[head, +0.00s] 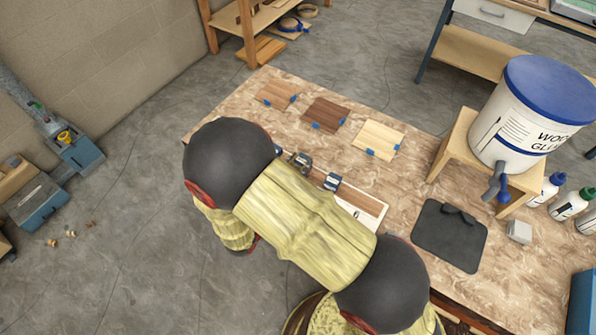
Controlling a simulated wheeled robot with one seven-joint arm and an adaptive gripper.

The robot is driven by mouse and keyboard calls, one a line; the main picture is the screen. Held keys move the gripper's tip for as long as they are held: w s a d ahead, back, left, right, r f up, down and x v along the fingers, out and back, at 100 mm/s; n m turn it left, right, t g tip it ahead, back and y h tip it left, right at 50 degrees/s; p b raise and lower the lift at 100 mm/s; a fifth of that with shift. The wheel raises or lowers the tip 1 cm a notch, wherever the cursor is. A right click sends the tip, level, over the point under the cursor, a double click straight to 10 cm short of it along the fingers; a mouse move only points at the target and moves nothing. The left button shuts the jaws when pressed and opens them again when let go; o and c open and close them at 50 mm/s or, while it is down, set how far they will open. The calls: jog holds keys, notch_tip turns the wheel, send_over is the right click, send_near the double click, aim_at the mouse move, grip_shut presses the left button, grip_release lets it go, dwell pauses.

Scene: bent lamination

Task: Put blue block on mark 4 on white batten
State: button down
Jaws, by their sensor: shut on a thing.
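The white batten (372,207) lies on the table, partly hidden behind my arm. Its right end shows a dark number that looks like a 6; mark 4 cannot be made out. A dark grey piece (301,161) with some blue stands farther left along the same strip. I cannot tell which of these, if any, is the blue block. My gripper is hidden behind my arm's yellow-sleeved links, so its hold does not show.
Three wood panels with blue tape, light brown (277,93), dark (325,113) and pale (378,139), lie on the table (225,115).

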jog(key=shift+f+b, duration=0.45)
jog(key=shift+f, duration=0.75)
jog(key=shift+f, duration=0.15)
jog(key=c, duration=1.4)
grip_release()
